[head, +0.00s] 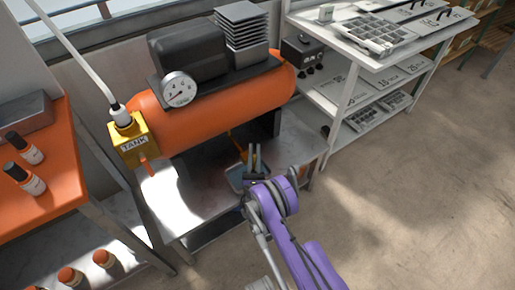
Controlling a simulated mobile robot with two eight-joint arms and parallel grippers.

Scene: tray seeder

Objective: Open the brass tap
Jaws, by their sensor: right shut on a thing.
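The orange tank (215,112) lies on a metal stand. A small part of the brass tap (236,143) shows beneath the tank, just left of my right gripper's fingers. My right gripper (253,156) reaches in from below with its fingers pointing up under the tank. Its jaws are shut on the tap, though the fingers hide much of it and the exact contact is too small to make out. A grey-blue dish (234,180) sits below the tap, partly behind my gripper. My left gripper is not in view.
A yellow block marked TANK (128,140) joins a white hose (77,58) to the tank's left end. A gauge (179,89) faces forward. An orange bench (60,165) with bottles stands left, a white shelf (350,50) right. The floor at right is clear.

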